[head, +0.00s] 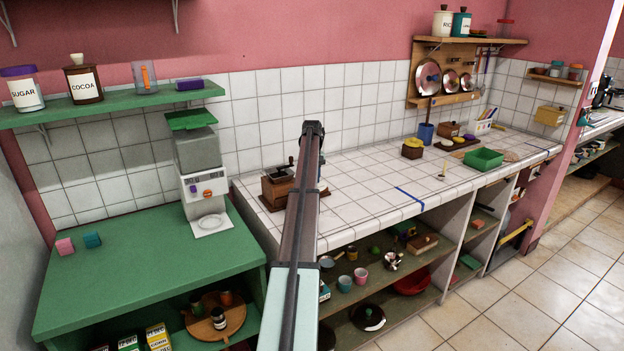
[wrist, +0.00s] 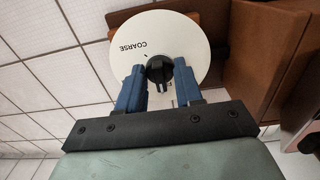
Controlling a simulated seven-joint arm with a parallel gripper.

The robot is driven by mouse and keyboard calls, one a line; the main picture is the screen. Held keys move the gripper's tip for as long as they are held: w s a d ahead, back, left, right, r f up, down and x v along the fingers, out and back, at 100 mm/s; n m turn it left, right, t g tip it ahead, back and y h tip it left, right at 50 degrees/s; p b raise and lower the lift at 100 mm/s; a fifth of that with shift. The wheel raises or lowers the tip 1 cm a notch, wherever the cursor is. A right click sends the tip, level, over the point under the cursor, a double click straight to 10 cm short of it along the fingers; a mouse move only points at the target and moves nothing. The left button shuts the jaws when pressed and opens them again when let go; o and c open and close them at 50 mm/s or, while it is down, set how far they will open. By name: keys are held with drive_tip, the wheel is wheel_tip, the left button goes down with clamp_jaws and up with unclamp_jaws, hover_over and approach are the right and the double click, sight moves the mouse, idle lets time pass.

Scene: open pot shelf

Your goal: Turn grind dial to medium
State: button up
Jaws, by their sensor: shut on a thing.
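In the wrist view a round white dial plate (wrist: 188,35) carries the word COARSE at its upper left. Another label, lower down, is mostly hidden by a finger; only a letter or so shows. A black knob (wrist: 159,68) sits at the plate's middle. My gripper (wrist: 160,80) has its blue fingers on both sides of the knob, shut on it. Which mark the knob points to is not clear. In the head view a brown wooden grinder (head: 276,190) stands on the tiled counter, partly behind my arm. The dial and my gripper are hidden there.
Brown wooden surfaces (wrist: 245,60) lie close to the right of the dial in the wrist view. In the head view a white-and-grey machine (head: 199,160) stands left on the green counter (head: 120,245). The tiled counter (head: 365,180) is clear just right of my arm.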

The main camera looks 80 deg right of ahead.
drive_tip(key=c, duration=0.4)
drive_tip(key=shift+c, duration=0.2)
drive_tip(key=shift+m, duration=0.3)
drive_tip(key=m, duration=1.1)
drive_tip(key=shift+m, duration=0.4)
drive_tip(key=o, duration=1)
drive_tip(key=shift+o, duration=0.2)
